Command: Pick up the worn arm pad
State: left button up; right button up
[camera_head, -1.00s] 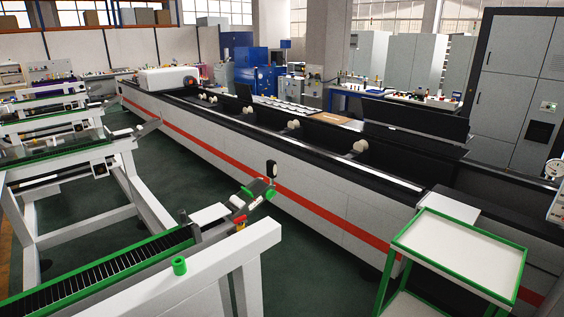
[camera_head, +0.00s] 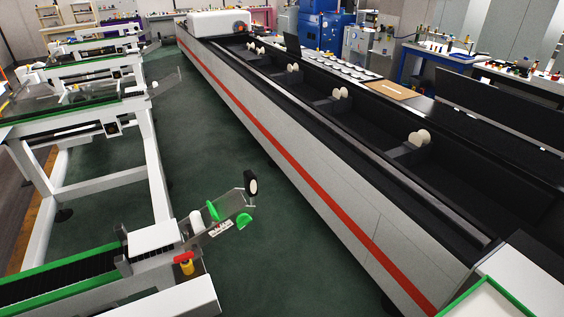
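A loading rack arm (camera_head: 232,207) sticks out from the near end of the rack at lower centre-left. It carries a green curved pad (camera_head: 213,211), a second green rounded piece (camera_head: 245,221) and a dark round-faced tip (camera_head: 251,186). A white cylindrical piece (camera_head: 197,222) and a red-and-yellow part (camera_head: 184,263) sit beside them. I cannot tell from this view which piece is the worn arm pad. Neither of my grippers is in view.
A long white machine bed (camera_head: 330,190) with a red stripe runs diagonally on the right. A green-rimmed white cart top (camera_head: 487,302) is at the bottom right. Green floor (camera_head: 290,260) is clear between rack and machine. More racks (camera_head: 85,85) stand at the left.

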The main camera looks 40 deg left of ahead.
aim_at(251, 184)
jog(key=i, duration=0.4)
jog(key=u, duration=2.7)
